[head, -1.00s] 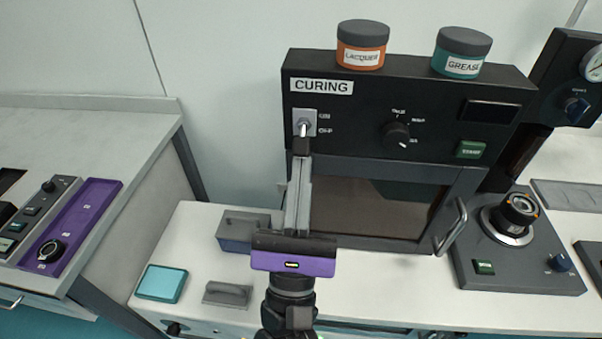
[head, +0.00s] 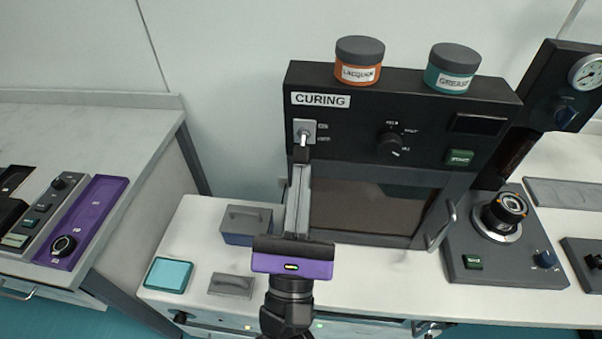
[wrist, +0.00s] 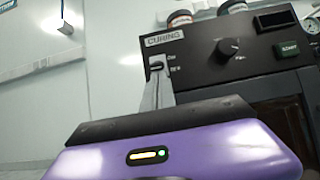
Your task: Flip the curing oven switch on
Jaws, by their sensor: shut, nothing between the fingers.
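The curing oven (head: 372,112) is a black box with a "CURING" label on its front. Its toggle switch (head: 304,134) sits on a light plate below that label, with two small markings beside it, one above the other. The lever appears to point down, though it is small.
Lacquer (head: 359,62) and grease (head: 452,69) jars stand on the oven. A dial (head: 390,145) and green button (head: 459,157) are to the right of the switch. The oven door handle (head: 441,226) sticks out. Grey blocks and a teal box (head: 169,275) lie on the bench at left.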

